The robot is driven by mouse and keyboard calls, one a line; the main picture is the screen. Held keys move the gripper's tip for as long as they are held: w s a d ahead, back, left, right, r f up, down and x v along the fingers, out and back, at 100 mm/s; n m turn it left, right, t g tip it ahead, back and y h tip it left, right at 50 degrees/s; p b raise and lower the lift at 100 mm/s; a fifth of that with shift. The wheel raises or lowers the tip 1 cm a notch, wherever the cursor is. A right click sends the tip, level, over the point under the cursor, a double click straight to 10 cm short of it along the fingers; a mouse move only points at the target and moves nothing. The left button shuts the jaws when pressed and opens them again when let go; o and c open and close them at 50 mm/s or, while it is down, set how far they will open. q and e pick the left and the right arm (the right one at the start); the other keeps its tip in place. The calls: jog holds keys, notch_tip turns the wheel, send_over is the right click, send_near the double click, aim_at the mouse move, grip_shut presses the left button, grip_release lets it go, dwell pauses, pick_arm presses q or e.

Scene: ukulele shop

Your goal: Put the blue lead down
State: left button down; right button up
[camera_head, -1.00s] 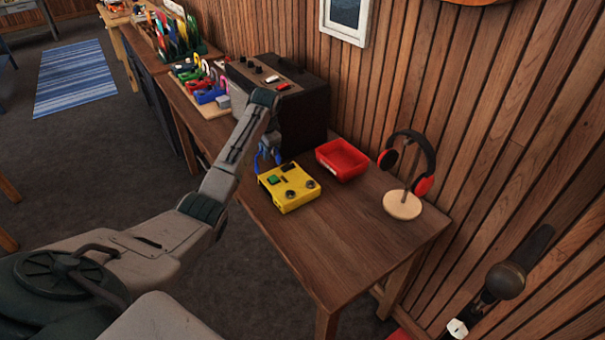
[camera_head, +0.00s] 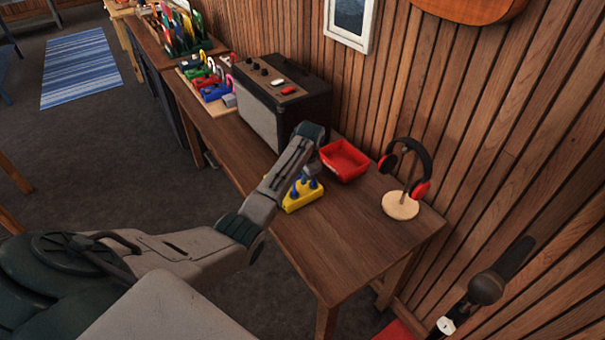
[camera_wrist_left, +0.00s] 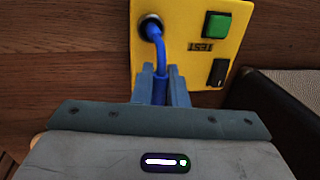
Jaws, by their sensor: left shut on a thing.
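The blue lead (camera_wrist_left: 158,50) shows in the left wrist view. One end curves into a round socket on the yellow tester box (camera_wrist_left: 245,20), and its shaft runs back between the fingers of my left gripper (camera_wrist_left: 160,72), which is shut on it. The box has a green button, the word TEST and a black switch. In the head view the yellow box (camera_head: 302,202) sits on the wooden table, partly hidden by my left arm. My right gripper is out of view.
A red tray (camera_head: 344,160) lies just behind the box. A dark amplifier (camera_head: 268,105) stands at the back left. Headphones hang on a round wooden stand (camera_head: 401,205) at right. The table's front right (camera_head: 370,240) is clear.

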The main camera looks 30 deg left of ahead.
pick_arm(q)
jog(key=shift+f, duration=0.1)
jog(key=c, duration=1.4)
grip_release()
jog(key=shift+c, duration=0.2)
notch_tip(320, 180, up, 12)
jog(key=d+b, duration=0.2)
jog(key=b, duration=0.1)
jog(key=shift+s, duration=0.45)
jog(key=shift+d, duration=0.1)
